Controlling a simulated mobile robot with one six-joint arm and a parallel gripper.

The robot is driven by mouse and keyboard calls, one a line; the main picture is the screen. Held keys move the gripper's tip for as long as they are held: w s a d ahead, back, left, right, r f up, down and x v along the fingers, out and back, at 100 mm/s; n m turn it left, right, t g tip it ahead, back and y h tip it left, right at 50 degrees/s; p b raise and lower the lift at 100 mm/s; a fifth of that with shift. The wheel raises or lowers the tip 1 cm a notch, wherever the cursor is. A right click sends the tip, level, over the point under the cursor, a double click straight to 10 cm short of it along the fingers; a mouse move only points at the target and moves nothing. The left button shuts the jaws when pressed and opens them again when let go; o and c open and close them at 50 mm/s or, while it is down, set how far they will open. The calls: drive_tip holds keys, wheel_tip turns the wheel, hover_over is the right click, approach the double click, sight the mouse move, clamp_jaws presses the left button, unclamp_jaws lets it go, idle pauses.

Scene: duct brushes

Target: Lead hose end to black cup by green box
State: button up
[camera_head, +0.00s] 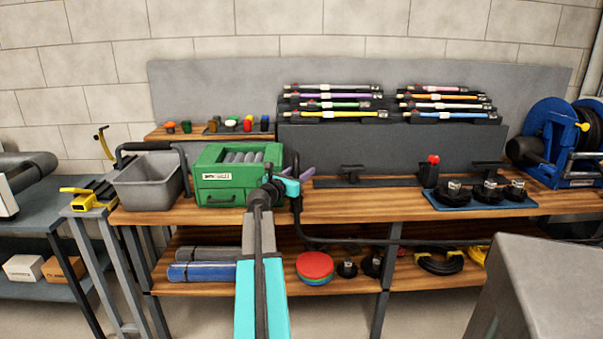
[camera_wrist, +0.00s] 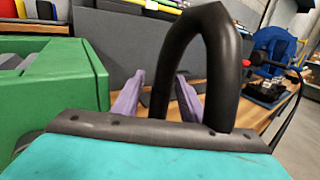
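The green box (camera_head: 238,176) stands on the bench, left of my gripper; it also fills the left of the wrist view (camera_wrist: 60,95). My gripper (camera_head: 303,174) is low over the bench, just right of the box. Its two purple fingers (camera_wrist: 160,75) stand apart in the wrist view. A thick black hose (camera_wrist: 222,60) arches up close to the camera, one leg in line with the finger gap. I cannot tell whether the fingers touch it. A black hose (camera_head: 298,215) hangs below my gripper in the head view. I cannot make out a black cup beside the box; my arm hides part of that spot.
A grey bin (camera_head: 147,185) stands left of the box. A blue mat (camera_head: 458,203) with black fittings lies to the right, before a blue reel (camera_head: 552,140). Brush racks (camera_head: 390,135) stand behind. Bare bench top (camera_head: 365,203) lies right of my gripper.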

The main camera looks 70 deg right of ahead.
drive_tip(key=shift+a, duration=0.15)
drive_tip(key=v, duration=1.3)
drive_tip(key=shift+a, duration=0.3)
idle(0.5)
